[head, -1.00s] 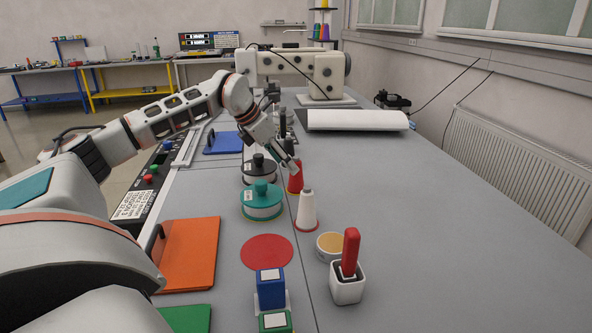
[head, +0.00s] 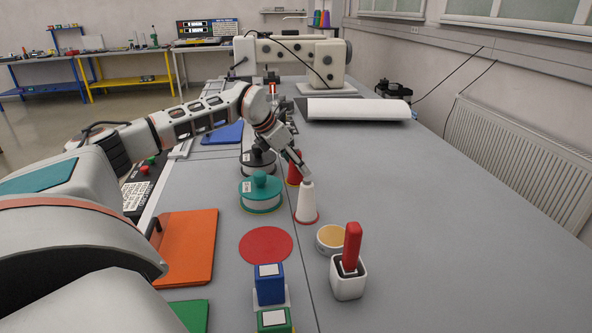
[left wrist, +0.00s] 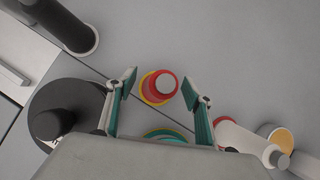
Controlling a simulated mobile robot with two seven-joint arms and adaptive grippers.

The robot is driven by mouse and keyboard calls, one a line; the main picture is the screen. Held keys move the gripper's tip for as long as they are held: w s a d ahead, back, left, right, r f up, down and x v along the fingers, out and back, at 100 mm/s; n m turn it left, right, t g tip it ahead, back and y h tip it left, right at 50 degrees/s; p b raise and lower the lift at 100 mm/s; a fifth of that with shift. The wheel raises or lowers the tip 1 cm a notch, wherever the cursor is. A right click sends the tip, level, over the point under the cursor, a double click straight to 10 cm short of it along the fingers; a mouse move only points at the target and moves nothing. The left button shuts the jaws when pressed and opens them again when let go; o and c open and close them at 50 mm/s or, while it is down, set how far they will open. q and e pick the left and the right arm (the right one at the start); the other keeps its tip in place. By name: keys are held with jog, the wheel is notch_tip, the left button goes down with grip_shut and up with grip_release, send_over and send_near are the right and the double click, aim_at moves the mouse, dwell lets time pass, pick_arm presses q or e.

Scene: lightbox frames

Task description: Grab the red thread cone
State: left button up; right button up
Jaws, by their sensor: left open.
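The red thread cone (head: 294,172) stands upright on the table behind the white cone, partly covered by my gripper in the head view. In the left wrist view the red cone (left wrist: 159,86) shows from above, between the fingertips, with a yellow rim at its base. My left gripper (head: 299,163) is open, with its fingers (left wrist: 160,84) spread on both sides of the cone and clear of it in the picture. I cannot tell how far above the cone they are. My right gripper is not in view.
The white cone (head: 307,204) stands close in front of the red one. A teal-lidded pot (head: 261,195) and a black-lidded pot (head: 258,164) stand to the left. A round tin (head: 330,239) and a white holder (head: 348,281) stand nearer. The table's right side is clear.

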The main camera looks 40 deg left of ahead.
pick_arm(q)
jog(key=c, duration=1.3)
jog(key=shift+o, duration=0.2)
jog(key=shift+r, duration=0.15)
